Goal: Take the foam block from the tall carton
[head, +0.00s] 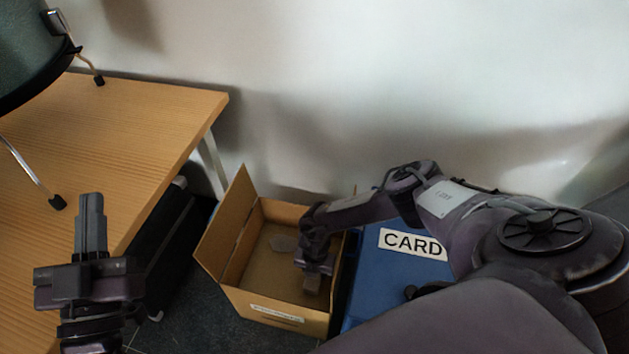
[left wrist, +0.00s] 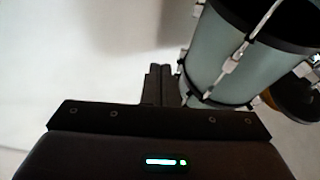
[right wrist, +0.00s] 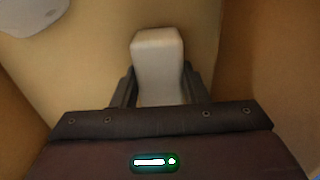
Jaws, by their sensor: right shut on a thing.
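The tall carton (head: 235,222) is an open cardboard box on the dark floor, its flaps folded outward and a label on its front. My right gripper (head: 316,270) reaches down inside it, near its right side. In the right wrist view it is shut on a pale foam block (right wrist: 157,55), with one finger on each side. My left gripper (head: 90,215) is shut and empty, beside the wooden table's edge.
A flat pale rounded piece (head: 283,243) lies on the carton's bottom. A blue bin marked CARD (head: 372,278) stands right of the carton. A wooden table (head: 150,120) with a green drum (head: 30,50) is at left. A black case (head: 165,240) stands between table and carton.

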